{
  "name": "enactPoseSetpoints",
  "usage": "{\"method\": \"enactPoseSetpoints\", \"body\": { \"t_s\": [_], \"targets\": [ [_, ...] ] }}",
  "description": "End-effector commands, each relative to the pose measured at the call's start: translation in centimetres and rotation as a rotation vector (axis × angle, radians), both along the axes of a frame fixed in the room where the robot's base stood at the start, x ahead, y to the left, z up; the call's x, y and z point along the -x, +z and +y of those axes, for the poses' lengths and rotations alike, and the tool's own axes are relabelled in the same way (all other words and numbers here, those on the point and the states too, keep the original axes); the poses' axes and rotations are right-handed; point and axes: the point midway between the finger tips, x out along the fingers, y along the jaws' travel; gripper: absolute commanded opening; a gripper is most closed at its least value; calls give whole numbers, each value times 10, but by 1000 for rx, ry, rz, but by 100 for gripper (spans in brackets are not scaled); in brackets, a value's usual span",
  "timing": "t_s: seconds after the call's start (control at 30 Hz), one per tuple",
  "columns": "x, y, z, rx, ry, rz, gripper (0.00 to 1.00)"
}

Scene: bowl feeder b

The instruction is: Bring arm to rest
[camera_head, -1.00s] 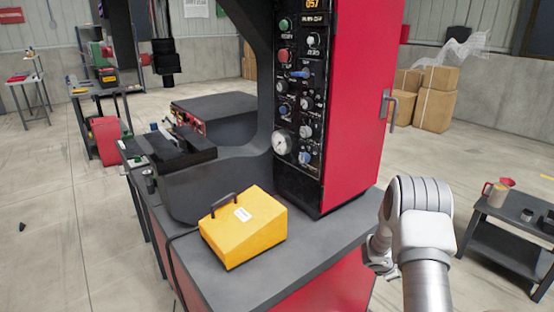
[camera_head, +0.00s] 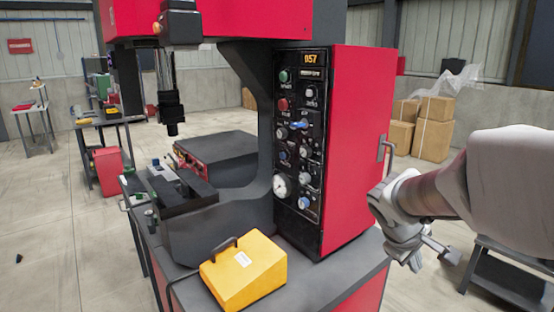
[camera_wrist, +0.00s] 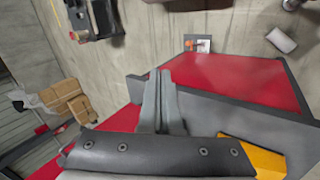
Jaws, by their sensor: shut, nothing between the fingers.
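My arm reaches in from the right edge of the head view, bent beside the red machine (camera_head: 350,150). My gripper (camera_head: 450,256) is at the arm's far end, to the right of the machine's base, with nothing visible in it. In the wrist view the two grey fingers (camera_wrist: 160,76) lie together, shut and empty. Past them I see the machine's red side panel (camera_wrist: 240,78) and grey edges. I cannot tell how far the fingers are from the panel.
A yellow box with a handle (camera_head: 243,272) sits on the machine's grey ledge. A door handle (camera_head: 387,140) sticks out near my arm. A dark side table (camera_head: 505,272) stands at the lower right, partly hidden by my arm. Cardboard boxes (camera_head: 432,130) stand behind.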

Motion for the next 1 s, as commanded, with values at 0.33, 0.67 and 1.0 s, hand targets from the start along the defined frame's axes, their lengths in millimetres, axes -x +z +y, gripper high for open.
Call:
{"method": "enactPoseSetpoints", "body": {
  "t_s": [0.33, 0.67, 1.0],
  "targets": [
    [95, 57, 64, -302, -188, -159, 0],
    [166, 74, 121, -589, -293, -243, 0],
    [182, 74, 136, -666, -314, -253, 0]
  ]
}}
